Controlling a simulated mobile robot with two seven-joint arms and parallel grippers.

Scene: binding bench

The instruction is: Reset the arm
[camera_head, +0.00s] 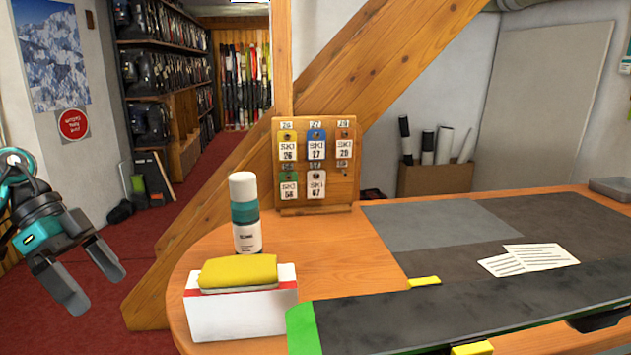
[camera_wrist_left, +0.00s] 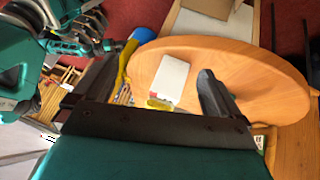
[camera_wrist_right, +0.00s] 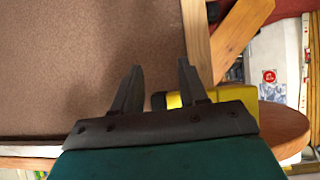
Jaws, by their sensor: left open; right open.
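My left gripper (camera_head: 92,278) hangs at the left edge of the head view, over the red floor and left of the wooden bench (camera_head: 350,240). Its fingers are apart and nothing is between them. In the left wrist view my left gripper (camera_wrist_left: 165,95) is open, with the round bench end and a white box behind it. My right gripper (camera_wrist_right: 160,75) shows only in the right wrist view. Its two fingers are apart and empty in front of a brown surface. The right arm is outside the head view.
A white and teal bottle (camera_head: 246,215) and a white box (camera_head: 240,312) with a folded yellow cloth (camera_head: 238,272) stand at the bench's left end. A tag board (camera_head: 316,165) stands behind. A dark ski or board (camera_head: 440,315) with a green tip lies along the front. Papers (camera_head: 527,259) lie right.

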